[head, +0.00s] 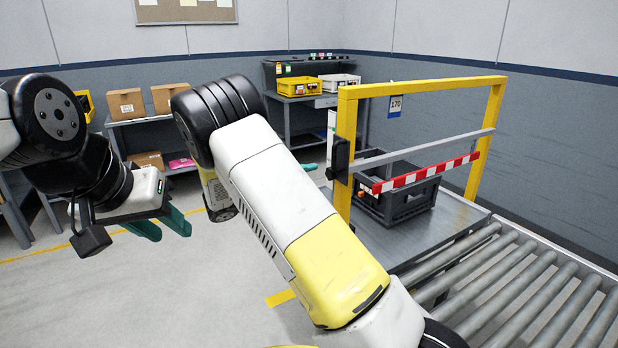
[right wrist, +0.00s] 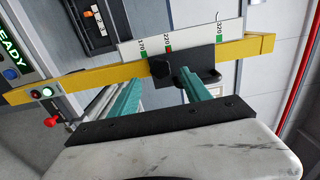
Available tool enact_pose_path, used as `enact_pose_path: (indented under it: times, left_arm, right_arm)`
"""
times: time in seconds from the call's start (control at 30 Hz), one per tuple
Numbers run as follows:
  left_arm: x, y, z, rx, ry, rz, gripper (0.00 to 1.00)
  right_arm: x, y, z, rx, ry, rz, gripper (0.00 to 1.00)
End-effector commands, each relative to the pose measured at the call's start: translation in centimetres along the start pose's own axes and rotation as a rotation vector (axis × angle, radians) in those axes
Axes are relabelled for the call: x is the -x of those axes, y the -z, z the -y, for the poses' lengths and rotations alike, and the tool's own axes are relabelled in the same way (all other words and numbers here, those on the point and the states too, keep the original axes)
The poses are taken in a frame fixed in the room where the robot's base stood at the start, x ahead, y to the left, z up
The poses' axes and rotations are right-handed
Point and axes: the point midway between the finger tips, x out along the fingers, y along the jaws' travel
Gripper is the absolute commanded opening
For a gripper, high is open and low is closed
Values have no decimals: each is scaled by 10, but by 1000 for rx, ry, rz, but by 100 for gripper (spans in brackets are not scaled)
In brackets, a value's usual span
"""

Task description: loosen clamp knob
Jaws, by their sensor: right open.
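A black clamp (head: 341,160) sits on the yellow post (head: 345,125) of a frame in the head view. In the right wrist view its block (right wrist: 205,66) lies across the yellow post (right wrist: 100,82), and a dark knob (right wrist: 162,75) sticks out toward me. My right gripper (right wrist: 160,80) is open, its two teal fingers apart with the knob in the gap between them; contact cannot be told. In the head view my right arm hides most of that gripper; a teal finger (head: 308,168) shows. My left gripper (head: 163,222) is open and empty, away at the left.
A red-and-white striped bar (head: 425,172) crosses the frame above a dark crate (head: 400,205) by the roller conveyor (head: 530,295). A white scale strip (right wrist: 200,38) lies beside the clamp. A panel with a red knob (right wrist: 52,122) is at the left. Shelves stand behind.

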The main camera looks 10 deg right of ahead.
Motion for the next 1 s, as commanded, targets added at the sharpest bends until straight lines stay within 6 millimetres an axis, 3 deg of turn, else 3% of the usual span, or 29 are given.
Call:
enact_pose_path:
  times: [0.23, 0.67, 0.77, 0.9, 1.0]
  left_arm:
    - [0, 0, 0, 0, 0, 0, 36]
    - [0, 0, 0, 0, 0, 0, 36]
    - [0, 0, 0, 0, 0, 0, 36]
    - [0, 0, 0, 0, 0, 0, 36]
    - [0, 0, 0, 0, 0, 0, 36]
  right_arm:
    - [26, 0, 0, 0, 0, -1, 56]
    - [20, 8, 2, -53, -42, -27, 56]
    - [4, 31, 5, -188, -145, -101, 56]
    - [-17, 80, 6, -509, -350, -288, 56]
    - [-21, 116, 6, -766, -479, -459, 56]
